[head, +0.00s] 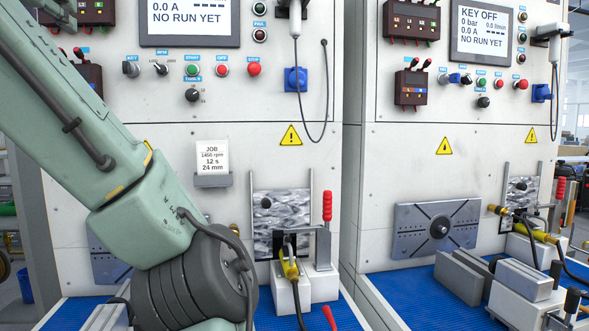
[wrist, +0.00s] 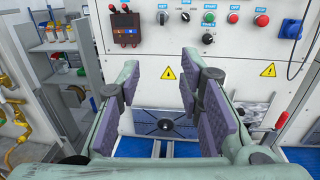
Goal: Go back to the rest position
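My arm (head: 95,140) comes in from the upper left of the head view and bends down at a dark ribbed joint near the bottom edge. My gripper lies outside the head view. In the wrist view my gripper (wrist: 161,80) is open, its purple-padded fingers wide apart with nothing between them. Beyond the fingers a grey slotted plate with a dark centre (wrist: 165,123) stands against the white test panel (wrist: 150,60). The fingers look clear of it.
A clamp fixture with a red handle (head: 327,206) stands right of my arm on the blue mat (head: 372,318). A second station with grey blocks (head: 459,279) is further right. A job card (head: 211,157) is on the panel. Shelves (wrist: 65,50) and yellow fittings (wrist: 18,115) are at the left.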

